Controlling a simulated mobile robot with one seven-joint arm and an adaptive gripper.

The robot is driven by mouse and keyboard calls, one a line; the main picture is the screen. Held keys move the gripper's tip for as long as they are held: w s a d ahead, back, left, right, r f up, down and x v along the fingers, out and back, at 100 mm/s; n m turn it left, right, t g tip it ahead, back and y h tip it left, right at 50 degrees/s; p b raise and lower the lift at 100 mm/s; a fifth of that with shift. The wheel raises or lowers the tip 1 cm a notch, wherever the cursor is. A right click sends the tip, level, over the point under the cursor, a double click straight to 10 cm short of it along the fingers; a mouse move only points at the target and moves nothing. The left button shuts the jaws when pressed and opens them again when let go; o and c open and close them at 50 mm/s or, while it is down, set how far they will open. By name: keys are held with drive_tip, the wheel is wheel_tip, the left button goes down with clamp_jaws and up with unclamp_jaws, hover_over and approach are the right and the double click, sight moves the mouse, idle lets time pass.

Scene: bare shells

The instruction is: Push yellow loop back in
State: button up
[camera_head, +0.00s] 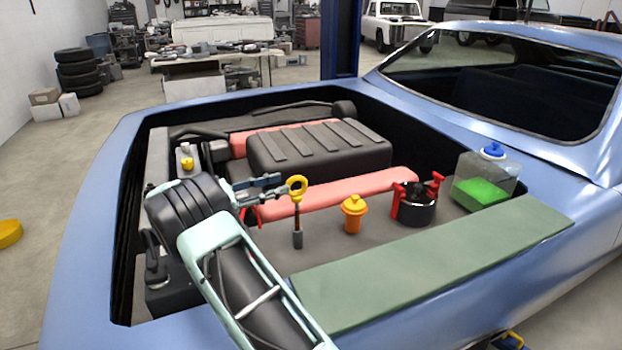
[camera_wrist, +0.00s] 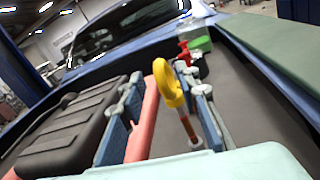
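The yellow loop (camera_head: 297,184) stands upright on top of a thin brownish shaft above a dark grey tube (camera_head: 297,239) in the engine bay. A length of the shaft shows between loop and tube. My gripper (camera_head: 281,186) reaches in from the left, its fingertips close beside the loop. In the wrist view the yellow loop (camera_wrist: 168,84) appears between the two open blue-grey fingers, nearer the right one. Gaps show on both sides, and I cannot tell whether a finger touches it. The grey tube's top (camera_wrist: 194,143) shows below the shaft.
An orange cap (camera_head: 353,214), a black reservoir with red handles (camera_head: 416,206) and a tank of green fluid (camera_head: 484,186) stand to the right. The black ribbed engine cover (camera_head: 318,150) and pink bars lie behind. A green panel (camera_head: 430,262) spans the front.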

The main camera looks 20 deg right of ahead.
sight(301, 178)
drive_tip(key=d, duration=0.7)
drive_tip(key=w+d+p, duration=0.1)
drive_tip(key=d, duration=0.2)
drive_tip(key=shift+w+d, duration=0.1)
drive_tip(key=shift+d, duration=0.25)
clamp_jaws()
drive_tip(key=shift+f, duration=0.1)
